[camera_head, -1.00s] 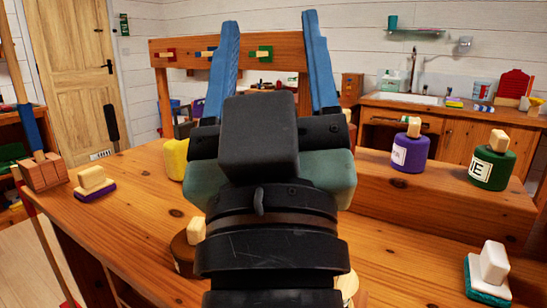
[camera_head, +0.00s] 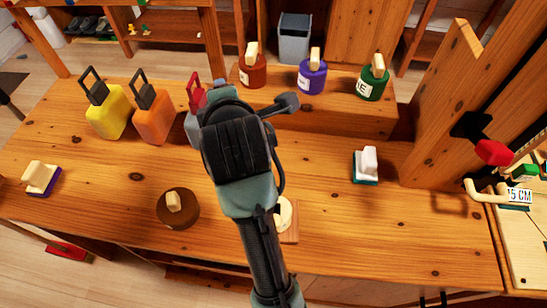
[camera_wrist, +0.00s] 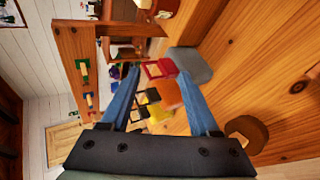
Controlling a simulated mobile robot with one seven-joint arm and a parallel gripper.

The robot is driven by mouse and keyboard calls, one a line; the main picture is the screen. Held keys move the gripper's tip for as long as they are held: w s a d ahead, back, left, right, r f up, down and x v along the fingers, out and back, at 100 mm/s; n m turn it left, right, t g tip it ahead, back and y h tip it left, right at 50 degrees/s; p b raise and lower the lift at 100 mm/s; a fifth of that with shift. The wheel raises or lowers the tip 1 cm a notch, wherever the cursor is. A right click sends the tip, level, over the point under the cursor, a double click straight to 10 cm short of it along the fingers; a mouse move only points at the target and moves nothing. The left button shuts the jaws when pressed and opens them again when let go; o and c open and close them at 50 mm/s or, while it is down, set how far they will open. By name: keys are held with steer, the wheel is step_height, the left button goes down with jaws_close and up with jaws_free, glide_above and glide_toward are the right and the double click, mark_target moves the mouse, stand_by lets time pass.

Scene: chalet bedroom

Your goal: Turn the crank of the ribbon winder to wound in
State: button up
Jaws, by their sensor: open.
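At the right of the head view, a black fitting with a red knob (camera_head: 494,152) is on a wooden upright. Below it is a pale bent handle (camera_head: 485,195), near a label reading "15 CM". I cannot tell for sure which of these is the ribbon winder's crank, nor its setting. My gripper (camera_wrist: 160,70) is open, with two blue fingers spread and nothing held in the wrist view. In the head view my arm is over the middle of the bench, well left of these parts, and the fingers are hidden.
The wooden bench (camera_head: 330,225) carries yellow (camera_head: 107,115) and orange (camera_head: 153,118) bottles, a red-handled grey container, a brown round pot (camera_head: 178,208) and a white-handled block (camera_head: 366,165). Brown, purple and green bottles stand on a raised shelf behind. Bare bench lies at front right.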

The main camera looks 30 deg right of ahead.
steer(key=s+f+n+g+y+p, duration=0.1)
steer(key=s+n+g+y+p, duration=0.1)
steer(key=s+n+g+p, duration=1.4)
steer(key=s+f+m+t+p, duration=0.1)
steer(key=f+p, duration=0.1)
steer(key=f, duration=0.2)
steer(key=f+m+t+p, duration=0.1)
steer(key=f+t+p, duration=0.1)
steer(key=f, duration=0.2)
steer(key=s+f+m+t+p, duration=0.1)
steer(key=f+m+p, duration=0.1)
steer(key=f, duration=0.3)
steer(key=shift+s+d+t+p, duration=0.3)
steer(key=shift+d+p, duration=0.1)
steer(key=shift+p, duration=0.1)
steer(key=shift+r, duration=0.1)
jaws_close()
